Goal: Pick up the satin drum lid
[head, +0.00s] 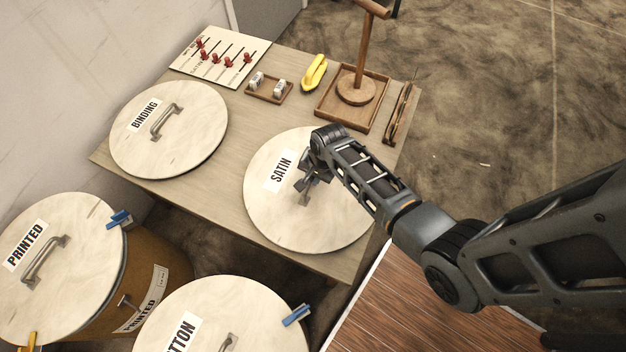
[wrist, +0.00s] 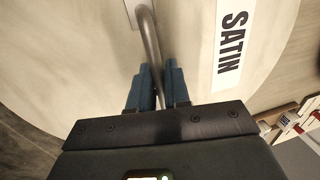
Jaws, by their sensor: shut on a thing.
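The satin drum lid (head: 270,214) is a round, pale lid labelled SATIN, at the right part of the wooden table in the head view. The lid (wrist: 90,45) fills most of the wrist view, with its SATIN label (wrist: 232,45) at the right. My gripper (head: 306,186) is over the lid's middle at its metal handle. In the wrist view my gripper (wrist: 158,82) has its two blue fingers shut on the handle (wrist: 150,40), one on each side. The arm hides part of the lid. I cannot tell whether the lid touches the table.
The binding lid (head: 200,115) lies left on the table (head: 165,190). Behind are a slider board (head: 215,50), a small tray (head: 270,95), a yellow object (head: 314,72) and a wooden stand (head: 357,88). Printed (head: 80,215) and partly cut-off "TTON" lids (head: 260,310) are in front.

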